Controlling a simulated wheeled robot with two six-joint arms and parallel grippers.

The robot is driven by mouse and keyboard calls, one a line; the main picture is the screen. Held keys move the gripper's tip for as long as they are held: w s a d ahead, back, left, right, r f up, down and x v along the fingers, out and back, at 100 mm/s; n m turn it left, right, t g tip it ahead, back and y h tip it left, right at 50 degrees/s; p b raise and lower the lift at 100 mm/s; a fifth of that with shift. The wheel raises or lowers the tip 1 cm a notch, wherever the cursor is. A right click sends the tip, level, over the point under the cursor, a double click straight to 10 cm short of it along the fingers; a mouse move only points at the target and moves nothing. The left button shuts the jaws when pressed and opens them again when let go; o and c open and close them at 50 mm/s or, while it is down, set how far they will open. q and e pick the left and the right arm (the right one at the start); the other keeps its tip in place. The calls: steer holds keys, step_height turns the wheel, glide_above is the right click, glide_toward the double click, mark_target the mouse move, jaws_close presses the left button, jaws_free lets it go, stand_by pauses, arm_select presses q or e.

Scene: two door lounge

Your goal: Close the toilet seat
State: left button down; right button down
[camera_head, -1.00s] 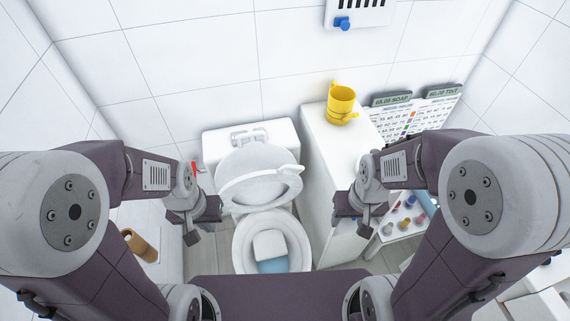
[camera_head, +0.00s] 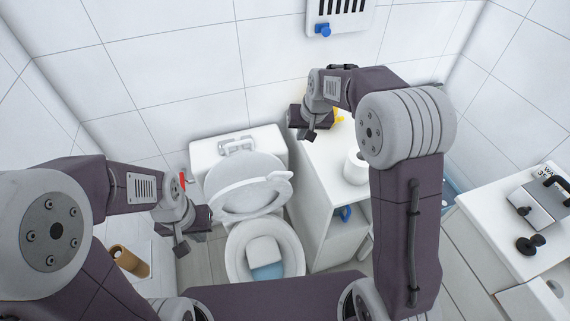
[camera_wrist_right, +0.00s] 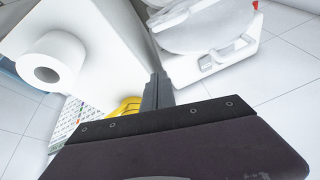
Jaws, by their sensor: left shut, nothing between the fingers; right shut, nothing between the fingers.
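The white toilet (camera_head: 232,250) stands in the middle of the head view. Its seat lid (camera_head: 245,185) is raised and leans back against the tank (camera_head: 207,153); the bowl below is open, with bluish water. A small tab sticks out at the lid's right edge. My left gripper (camera_head: 180,250) is shut and empty, left of the bowl and apart from it. My right gripper (camera_head: 308,137) is shut and empty, above the back of the white cabinet, right of the tank. The right wrist view shows its shut fingers (camera_wrist_right: 157,88), with the raised lid (camera_wrist_right: 205,28) beyond them.
A white cabinet (camera_head: 318,175) stands right of the toilet, with a paper roll (camera_head: 356,168) on top. A yellow mug (camera_wrist_right: 128,107) is partly hidden behind my right gripper. A white table (camera_head: 500,235) is at right.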

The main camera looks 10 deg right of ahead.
steer(key=w+a+f, duration=0.2)
steer(key=w, duration=0.1)
steer(key=p, duration=0.2)
glide_above(286, 177)
steer(key=w, duration=0.1)
steer(key=shift+n, duration=0.3)
step_height(286, 177, down, 13)
steer(key=shift+r, duration=0.1)
steer(key=shift+s+f, duration=0.25)
steer(key=shift+s, duration=0.2)
steer(key=shift+f, duration=0.1)
